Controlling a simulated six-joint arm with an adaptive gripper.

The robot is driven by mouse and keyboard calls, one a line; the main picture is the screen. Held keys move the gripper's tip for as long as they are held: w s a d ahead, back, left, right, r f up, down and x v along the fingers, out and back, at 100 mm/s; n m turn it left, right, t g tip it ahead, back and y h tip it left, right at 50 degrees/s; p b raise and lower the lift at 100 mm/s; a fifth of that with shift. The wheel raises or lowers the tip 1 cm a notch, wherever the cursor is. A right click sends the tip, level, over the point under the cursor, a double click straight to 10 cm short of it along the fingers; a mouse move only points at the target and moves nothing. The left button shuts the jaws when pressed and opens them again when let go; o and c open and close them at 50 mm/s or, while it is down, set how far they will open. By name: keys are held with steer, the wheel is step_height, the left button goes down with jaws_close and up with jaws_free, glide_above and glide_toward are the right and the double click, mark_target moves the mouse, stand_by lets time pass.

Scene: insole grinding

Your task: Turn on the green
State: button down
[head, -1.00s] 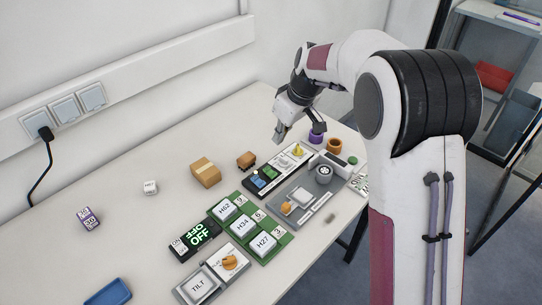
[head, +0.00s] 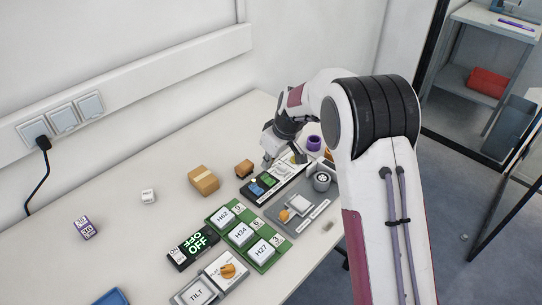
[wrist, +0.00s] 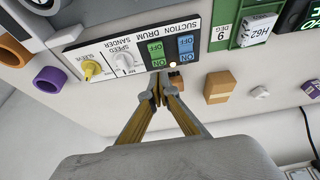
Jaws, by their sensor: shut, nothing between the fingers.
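The green rocker switch (wrist: 157,54) is on a black-edged control panel (wrist: 95,52), under the label DRUM SANDER in the wrist view. It also shows in the head view (head: 268,180). A blue rocker switch (wrist: 186,46) marked SUCTION is beside it. Both carry ON and OFF marks; I cannot tell which way the green one is set. My gripper (wrist: 160,92) is shut and empty, its fingertips close to the green switch's ON end. I cannot tell whether they touch it. In the head view my gripper (head: 272,160) is over the panel's far side.
The same panel has a white speed knob (wrist: 124,60) and a yellow sleeve knob (wrist: 92,70). A cardboard box (head: 203,180) and a small brown block (head: 244,168) are to the left. A purple ring (head: 314,142) is behind. Green-based H-labelled keys (head: 240,235) lie in front.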

mark_target(267, 177)
steer(key=shift+s+d+x, duration=0.1)
steer(key=shift+s+x, duration=0.05)
steer(key=shift+x, duration=0.7)
steer(key=shift+s+d+x, duration=0.15)
steer(key=shift+x, duration=0.7)
steer(key=shift+f, duration=0.15)
